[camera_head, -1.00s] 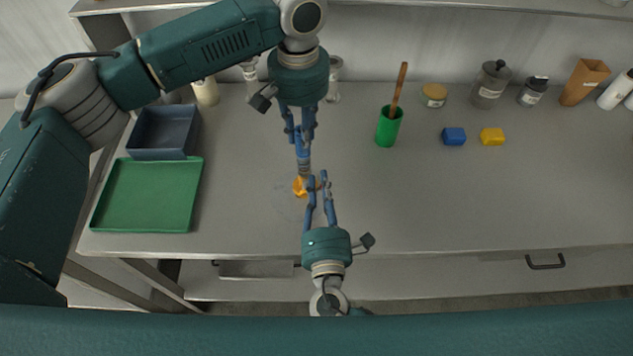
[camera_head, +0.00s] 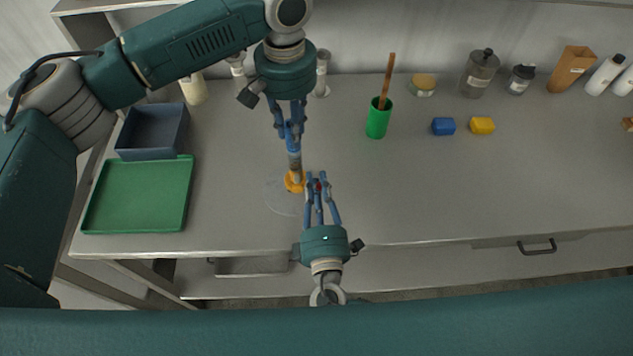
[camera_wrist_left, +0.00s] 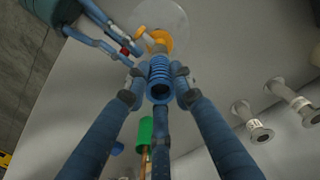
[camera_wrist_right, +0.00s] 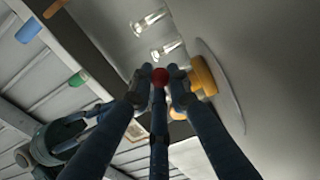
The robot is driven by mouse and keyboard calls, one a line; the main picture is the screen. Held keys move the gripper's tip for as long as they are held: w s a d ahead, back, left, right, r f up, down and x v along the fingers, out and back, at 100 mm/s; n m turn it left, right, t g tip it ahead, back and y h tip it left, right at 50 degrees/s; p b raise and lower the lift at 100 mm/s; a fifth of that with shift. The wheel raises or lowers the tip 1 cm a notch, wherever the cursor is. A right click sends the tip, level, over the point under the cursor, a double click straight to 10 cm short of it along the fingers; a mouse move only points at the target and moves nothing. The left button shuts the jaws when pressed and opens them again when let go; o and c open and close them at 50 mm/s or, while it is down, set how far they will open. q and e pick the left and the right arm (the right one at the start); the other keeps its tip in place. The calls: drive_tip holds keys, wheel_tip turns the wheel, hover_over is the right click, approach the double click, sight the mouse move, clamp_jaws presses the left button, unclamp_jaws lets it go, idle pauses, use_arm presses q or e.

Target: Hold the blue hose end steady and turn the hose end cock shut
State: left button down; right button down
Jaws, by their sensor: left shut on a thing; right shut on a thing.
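The blue ribbed hose end (camera_wrist_left: 160,72) is between the fingers of my left gripper (camera_head: 292,146), which is shut on it from above. In the head view the hose end (camera_head: 294,158) stands roughly upright over an orange-yellow part (camera_head: 294,183). The cock's red handle tip (camera_wrist_right: 160,76) is between the fingertips of my right gripper (camera_head: 317,184), which is shut on it from the front. The red tip also shows in the left wrist view (camera_wrist_left: 125,51), beside the orange part. My fingers hide much of the cock's body.
A clear disc (camera_head: 278,202) lies around the orange part. A green tray (camera_head: 140,226) and a grey bin (camera_head: 128,145) are at the left. A green cup (camera_head: 377,122) with a brown stick, a blue block (camera_head: 443,126) and a yellow block (camera_head: 482,125) stand right. The bench's right front is clear.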

idle(0.3)
drive_tip(key=c, duration=1.6)
unclamp_jaws()
drive_tip(key=shift+s, duration=0.1)
drive_tip(key=s, duration=1.1)
drive_tip(key=shift+s+d, duration=0.35)
drive_tip(key=shift+s, duration=0.05)
